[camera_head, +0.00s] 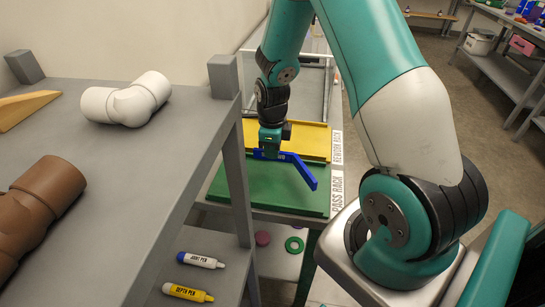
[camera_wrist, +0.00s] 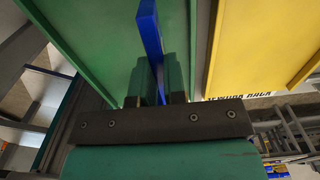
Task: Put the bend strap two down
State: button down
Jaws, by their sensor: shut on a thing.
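My gripper (camera_head: 269,152) is shut on a blue bent strap (camera_head: 307,177), whose sloping end points down and to the right. A small white marking shows on the strap, too small to read surely. The strap is over the green rack (camera_head: 255,196), beside the label "PASS RACK". I cannot tell whether it touches the surface. The green rack also fills the left middle of the wrist view (camera_wrist: 95,40).
A yellow rack (camera_head: 316,138) lies behind the green one, beside "REWORK RACK". A grey cart (camera_head: 150,160) on the left holds a white pipe bend (camera_head: 127,101) and a brown pipe fitting (camera_head: 35,205). Its post (camera_head: 235,170) stands close to the green rack. Two pens (camera_head: 200,261) lie on its lower shelf.

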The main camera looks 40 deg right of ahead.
jog(key=shift+f, duration=1.8)
jog(key=shift+f, duration=0.1)
jog(key=c, duration=1.2)
grip_release()
notch_tip(320, 180, up, 12)
jog(key=shift+r+b, duration=0.15)
jog(key=shift+b, duration=0.75)
